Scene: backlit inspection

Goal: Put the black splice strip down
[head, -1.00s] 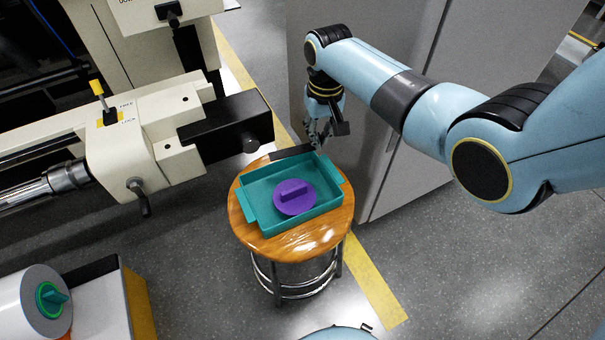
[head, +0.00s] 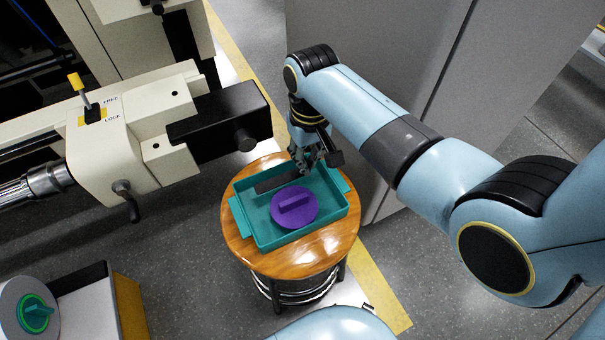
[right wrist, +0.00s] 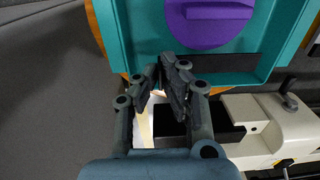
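The black splice strip (head: 278,183) is over the back part of the teal tray (head: 349,208), inside its outline. I cannot tell whether it touches the tray floor. My right gripper (head: 306,166) is at the strip's right end, shut on it. In the right wrist view the strip (right wrist: 232,68) runs sideways from between the fingertips (right wrist: 166,66), which partly hide it. The teal tray (right wrist: 125,40) lies beyond it there. My left gripper is in neither view.
A purple disc with a raised handle (head: 294,206) lies in the tray, just in front of the strip. The tray stands on a round wooden stool (head: 285,264). A cream machine with a black block (head: 220,122) is close on the left, a grey cabinet (head: 385,60) behind.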

